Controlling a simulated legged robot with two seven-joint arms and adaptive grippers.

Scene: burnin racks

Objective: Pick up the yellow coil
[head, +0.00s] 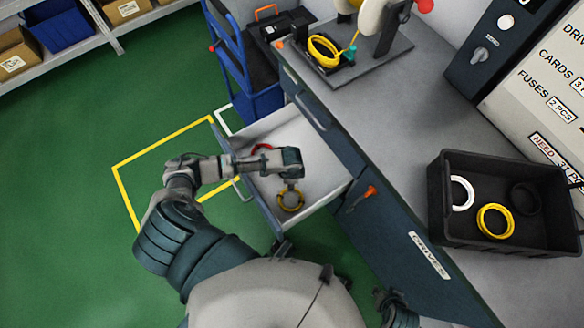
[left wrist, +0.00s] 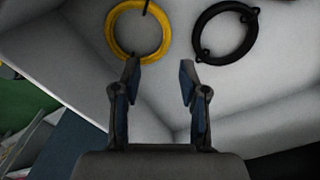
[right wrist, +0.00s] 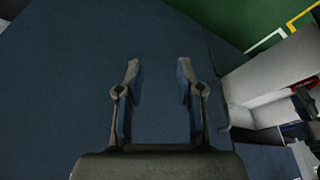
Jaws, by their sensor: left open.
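A yellow coil (head: 291,209) lies in the open drawer (head: 325,185), just below my left gripper (head: 290,183). In the left wrist view the yellow coil (left wrist: 111,35) is at the upper left, with a small dark tie at its top. A black coil (left wrist: 226,60) lies to its right. My left gripper (left wrist: 159,70) is open and empty. Its left fingertip overlaps the coil's lower edge in the picture; I cannot tell whether they touch. My right gripper (right wrist: 158,72) is open and empty, in front of a dark blue surface.
A red coil (head: 262,147) lies further back in the drawer. Another yellow coil (head: 496,236) sits in a black bin (head: 480,247) on the bench (head: 400,120), with white and black coils. More yellow coil (head: 313,48) is on a grey stand. A blue cart (head: 235,60) stands behind the drawer.

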